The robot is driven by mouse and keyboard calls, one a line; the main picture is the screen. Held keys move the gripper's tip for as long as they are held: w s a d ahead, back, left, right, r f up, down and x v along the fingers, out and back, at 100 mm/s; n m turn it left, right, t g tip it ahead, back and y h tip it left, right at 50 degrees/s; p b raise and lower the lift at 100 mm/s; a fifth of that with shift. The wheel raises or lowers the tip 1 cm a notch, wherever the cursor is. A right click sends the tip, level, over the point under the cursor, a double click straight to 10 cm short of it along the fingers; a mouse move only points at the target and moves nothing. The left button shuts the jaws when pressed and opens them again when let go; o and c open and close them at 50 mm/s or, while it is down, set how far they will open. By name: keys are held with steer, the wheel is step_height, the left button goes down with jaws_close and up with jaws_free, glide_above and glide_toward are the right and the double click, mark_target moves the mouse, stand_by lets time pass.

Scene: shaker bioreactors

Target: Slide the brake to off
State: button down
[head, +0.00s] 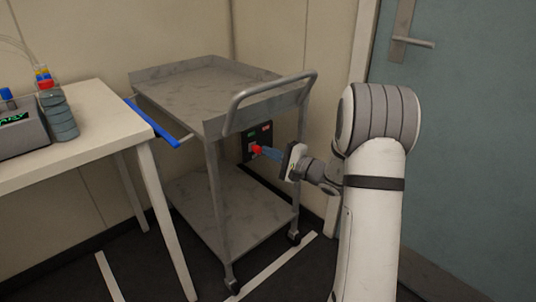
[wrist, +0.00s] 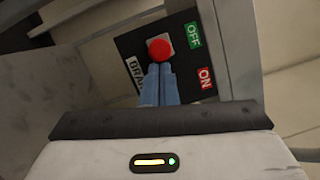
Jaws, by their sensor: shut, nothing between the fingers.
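The brake panel (head: 247,155) is a black plate under the grey cart's top; it also shows in the wrist view (wrist: 128,46). It carries a green OFF label (wrist: 194,35), a red ON label (wrist: 206,78) and a partly hidden BRAKE label (wrist: 136,75). The brake's red knob (wrist: 160,50) stands out from the panel and lies nearer OFF than ON in the wrist view; it shows in the head view (head: 256,149). My gripper (head: 264,152) has its blue fingers (wrist: 161,72) shut and empty, tips right at the knob. Whether they touch it, I cannot tell. The fingers hide part of the panel.
The grey cart (head: 190,85) has a push handle (head: 268,90), a lower shelf (head: 225,215) and wheels. A teal door (head: 470,150) is at right.

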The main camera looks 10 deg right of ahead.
steer(key=shift+s+a, duration=0.1)
steer(key=shift+a, duration=0.15)
steer(key=shift+f, duration=0.1)
steer(key=s+d+f, duration=0.1)
steer(key=s+d, duration=0.4)
steer(key=d, duration=0.5)
steer(key=shift+s+d+f+p, duration=0.2)
steer(key=shift+d+f+p, duration=0.1)
steer(key=shift+p, duration=0.1)
steer(key=shift+r, duration=0.1)
